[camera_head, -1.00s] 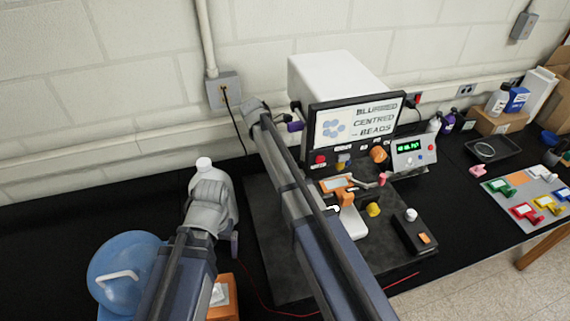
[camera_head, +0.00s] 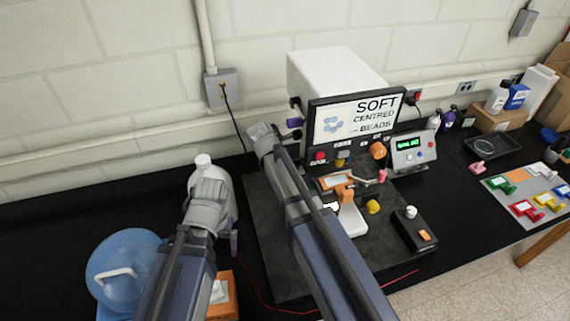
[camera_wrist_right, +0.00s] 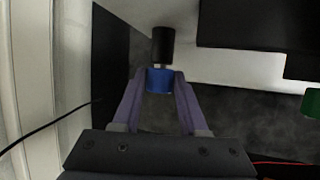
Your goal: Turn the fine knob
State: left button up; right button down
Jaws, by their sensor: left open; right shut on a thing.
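The blue knob (camera_wrist_right: 160,82), which I take for the fine knob, sits on a short black shaft (camera_wrist_right: 163,45) in the right wrist view. My right gripper (camera_wrist_right: 160,74) is shut on it, one finger on each side. In the head view my right arm reaches to the left side of the instrument, and the purple fingers of my right gripper (camera_head: 294,123) show there; the knob is hidden. The instrument's screen (camera_head: 352,120) reads "SOFT CENTRED BEADS". My left gripper (camera_head: 234,242) is open and empty, beside the white bottle; its fingers are mostly hidden by the wrist.
A white bottle (camera_head: 204,172) and a blue round container (camera_head: 122,262) stand at the left. A small meter with a green display (camera_head: 412,150) stands right of the instrument. A black box with a knob (camera_head: 415,230) sits on the dark base plate. A cable hangs on the wall.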

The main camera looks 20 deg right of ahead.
jog(key=shift+s+t, duration=0.15)
jog(key=shift+t, duration=0.15)
jog(key=shift+c, duration=2.2)
grip_release()
jog(key=shift+r, duration=0.1)
jog(key=p+v, duration=0.6)
jog(key=v, duration=0.1)
jog(key=shift+r+p, duration=0.2)
jog(key=shift+p, duration=0.1)
jog(key=shift+s+a, duration=0.1)
